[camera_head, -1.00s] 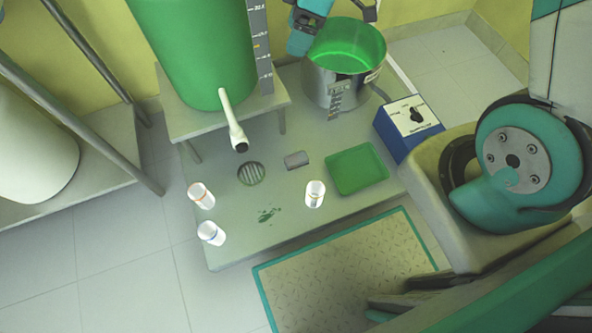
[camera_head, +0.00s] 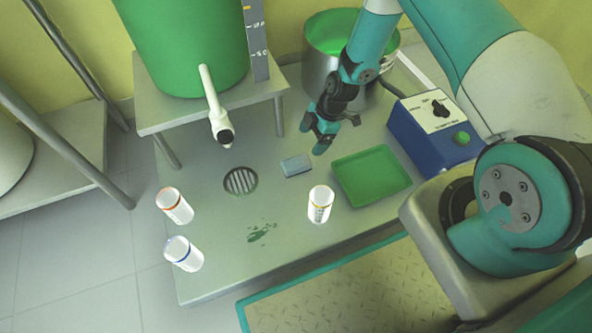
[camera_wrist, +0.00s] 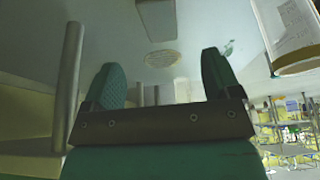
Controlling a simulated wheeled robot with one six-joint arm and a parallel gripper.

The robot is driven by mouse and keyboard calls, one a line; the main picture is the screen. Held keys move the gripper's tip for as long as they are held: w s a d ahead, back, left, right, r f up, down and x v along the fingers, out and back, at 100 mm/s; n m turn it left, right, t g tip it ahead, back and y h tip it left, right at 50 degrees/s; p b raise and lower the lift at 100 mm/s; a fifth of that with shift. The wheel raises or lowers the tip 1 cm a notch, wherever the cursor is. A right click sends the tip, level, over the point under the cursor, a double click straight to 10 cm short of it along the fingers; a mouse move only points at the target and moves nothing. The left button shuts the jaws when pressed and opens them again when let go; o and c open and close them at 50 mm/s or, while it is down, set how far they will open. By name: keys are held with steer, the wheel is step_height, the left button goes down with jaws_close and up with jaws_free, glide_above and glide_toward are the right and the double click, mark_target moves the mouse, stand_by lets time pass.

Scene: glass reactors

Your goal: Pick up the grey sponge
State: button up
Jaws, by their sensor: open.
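The grey sponge (camera_head: 296,166) is a small block lying flat on the grey platform, between the round drain and the green tray. In the wrist view the grey sponge (camera_wrist: 158,19) is at the top, partly cut by the frame edge. My gripper (camera_head: 317,138) is open and empty, above the platform, a little right of the sponge and behind it. In the wrist view its two fingers (camera_wrist: 163,85) stand apart with nothing between them, and the sponge lies beyond them.
The green tray (camera_head: 371,176) and a white cup (camera_head: 320,204) stand right of the sponge. A green vessel's spout (camera_head: 215,108) hangs left; a metal pot (camera_head: 318,70) and blue control box (camera_head: 436,133) stand behind.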

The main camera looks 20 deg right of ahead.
mark_target(297, 162)
steer(key=b+x, duration=0.2)
steer(key=x, duration=0.4)
steer(key=shift+f+b, duration=0.15)
steer(key=shift+b, duration=0.2)
steer(key=b+x, duration=0.4)
steer(key=x, duration=0.1)
steer(key=shift+a+f+b, duration=0.15)
steer(key=shift+a+b, duration=0.1)
steer(key=shift+b, duration=0.05)
steer(key=c, duration=1)
